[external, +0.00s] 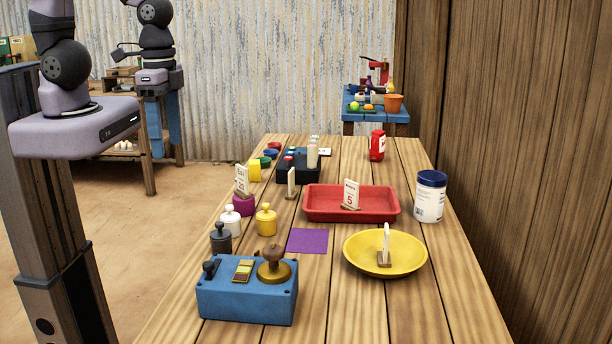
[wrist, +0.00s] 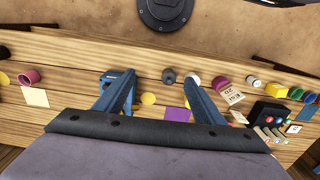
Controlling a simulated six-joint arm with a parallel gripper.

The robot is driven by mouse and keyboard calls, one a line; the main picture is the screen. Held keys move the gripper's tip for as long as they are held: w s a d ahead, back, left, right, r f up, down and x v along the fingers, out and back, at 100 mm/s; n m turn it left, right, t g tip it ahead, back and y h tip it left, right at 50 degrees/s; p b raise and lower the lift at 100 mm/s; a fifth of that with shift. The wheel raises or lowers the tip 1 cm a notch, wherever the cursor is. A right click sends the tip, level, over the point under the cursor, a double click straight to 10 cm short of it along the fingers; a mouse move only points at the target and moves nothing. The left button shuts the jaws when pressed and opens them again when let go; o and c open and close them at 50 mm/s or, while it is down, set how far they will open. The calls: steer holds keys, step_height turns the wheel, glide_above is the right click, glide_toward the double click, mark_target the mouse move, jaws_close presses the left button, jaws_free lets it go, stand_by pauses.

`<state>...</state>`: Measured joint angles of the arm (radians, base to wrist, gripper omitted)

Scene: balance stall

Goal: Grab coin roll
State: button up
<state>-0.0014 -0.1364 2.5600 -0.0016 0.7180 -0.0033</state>
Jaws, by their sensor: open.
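My gripper (wrist: 160,100) is open in the wrist view, its two dark blue fingers wide apart above the table with nothing between them. It does not show in the external view. No coin roll is clearly marked. A pale upright cylinder (external: 312,155) by the black box (external: 298,166) on the far part of the table may be one, but it is too small to be sure. In the wrist view the black box (wrist: 267,113) lies to the right of my fingers, with small pale pieces beside it.
Grey (external: 221,238), white (external: 230,221) and yellow (external: 266,220) weights stand at the left edge. A blue box (external: 246,299), a red tray (external: 345,216), a yellow dish (external: 365,262) and a white tub (external: 430,199) are nearby. A purple square (external: 307,241) lies flat.

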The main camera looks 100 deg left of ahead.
steer(key=shift+c, duration=0.4)
steer(key=c, duration=0.4)
steer(key=shift+r, duration=0.1)
